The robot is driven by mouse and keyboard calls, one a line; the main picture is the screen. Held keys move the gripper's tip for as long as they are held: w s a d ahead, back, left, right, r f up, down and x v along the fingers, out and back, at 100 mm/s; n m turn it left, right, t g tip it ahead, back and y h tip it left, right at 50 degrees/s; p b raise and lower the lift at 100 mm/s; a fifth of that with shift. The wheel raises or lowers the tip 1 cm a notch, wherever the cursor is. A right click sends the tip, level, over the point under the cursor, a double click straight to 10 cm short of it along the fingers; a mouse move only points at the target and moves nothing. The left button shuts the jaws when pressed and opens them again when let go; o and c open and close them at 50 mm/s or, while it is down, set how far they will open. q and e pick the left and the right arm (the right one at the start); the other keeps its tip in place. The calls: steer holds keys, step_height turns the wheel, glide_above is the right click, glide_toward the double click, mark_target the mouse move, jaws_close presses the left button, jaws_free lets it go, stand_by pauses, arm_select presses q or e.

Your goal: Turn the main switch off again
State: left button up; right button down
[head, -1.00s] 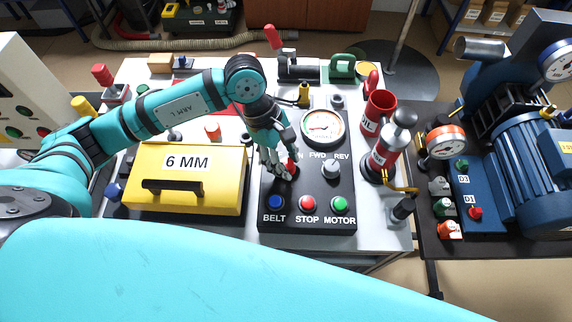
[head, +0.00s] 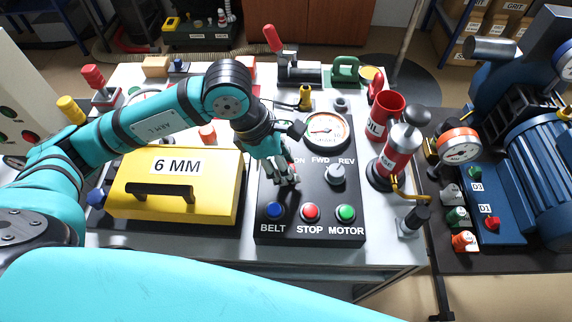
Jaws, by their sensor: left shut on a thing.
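The black control panel (head: 313,192) stands in the middle of the head view. It carries a gauge (head: 327,130), a grey FWD/REV knob (head: 335,174), and blue BELT (head: 275,210), red STOP (head: 310,212) and green MOTOR (head: 345,213) buttons. My left gripper (head: 287,178) is over the panel's left side, below the partly covered ON lettering. It is shut on the main switch, which the fingers hide. The switch's present angle cannot be seen. My right gripper is not in view.
A yellow 6 MM case (head: 215,195) stands left of the panel. A red and grey cylinder (head: 398,150) and a red cup (head: 385,108) stand to its right. A blue machine (head: 525,165) is further right. A green-handled block (head: 345,70) is behind.

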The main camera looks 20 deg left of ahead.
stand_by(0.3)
arm_select(q)
steer(key=o, duration=1.1)
steer(key=v, duration=1.2)
